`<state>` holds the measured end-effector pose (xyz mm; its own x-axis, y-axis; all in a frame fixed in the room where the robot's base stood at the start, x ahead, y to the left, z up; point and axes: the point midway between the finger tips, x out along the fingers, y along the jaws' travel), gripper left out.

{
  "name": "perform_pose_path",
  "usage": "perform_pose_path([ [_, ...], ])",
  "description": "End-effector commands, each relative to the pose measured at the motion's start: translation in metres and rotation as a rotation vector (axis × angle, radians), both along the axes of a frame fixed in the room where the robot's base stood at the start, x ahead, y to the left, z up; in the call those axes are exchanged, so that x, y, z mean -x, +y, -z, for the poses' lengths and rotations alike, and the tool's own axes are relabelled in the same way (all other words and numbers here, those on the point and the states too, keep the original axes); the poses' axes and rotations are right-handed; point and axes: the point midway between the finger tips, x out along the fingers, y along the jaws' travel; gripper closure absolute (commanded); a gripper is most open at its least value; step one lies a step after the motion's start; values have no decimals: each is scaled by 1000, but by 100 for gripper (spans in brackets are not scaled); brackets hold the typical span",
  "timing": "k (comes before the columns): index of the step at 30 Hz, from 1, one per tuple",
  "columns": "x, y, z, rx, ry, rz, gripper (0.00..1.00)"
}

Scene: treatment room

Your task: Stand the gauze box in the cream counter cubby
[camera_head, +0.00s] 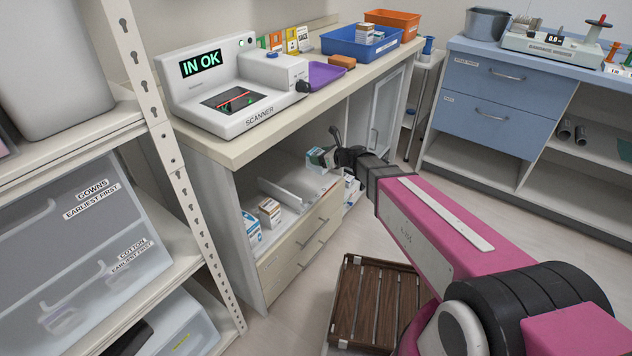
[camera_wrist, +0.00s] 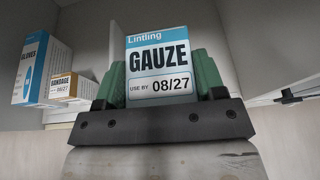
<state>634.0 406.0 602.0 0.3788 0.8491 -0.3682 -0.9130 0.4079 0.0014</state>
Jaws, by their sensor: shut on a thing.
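The gauze box (camera_wrist: 160,65) is a small white and blue carton marked "GAUZE" and "USE BY 08/27". My gripper (camera_wrist: 161,85) is shut on it, with a green finger on each side, and the label faces the wrist camera. In the head view the gauze box (camera_head: 320,157) is at the tip of my gripper (camera_head: 335,150), at the opening of the cream counter cubby (camera_head: 243,187), under the counter top. I cannot tell whether the box touches the cubby floor.
In the cubby's left part stand a bandage box (camera_head: 269,211) and a blue-and-white box (camera_head: 251,228), left of a low divider (camera_head: 283,195). Drawers (camera_head: 305,245) lie below. The scanner (camera_head: 235,90) shows "IN OK" on the counter. A brown slatted crate (camera_head: 375,300) stands on the floor.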

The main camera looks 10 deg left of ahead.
Motion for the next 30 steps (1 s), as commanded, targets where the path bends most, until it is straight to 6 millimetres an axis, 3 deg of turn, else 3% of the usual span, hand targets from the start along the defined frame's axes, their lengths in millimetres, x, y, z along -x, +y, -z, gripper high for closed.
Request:
perform_pose_path([
  [1,3,18,10,3,2,-10,65],
  [3,8,35,19,7,4,-17,65],
  [10,17,63,36,14,5,-27,65],
  [14,2,61,46,15,6,-25,65],
  [24,-64,45,86,15,5,-26,65],
  [30,-89,37,102,14,5,-27,65],
])
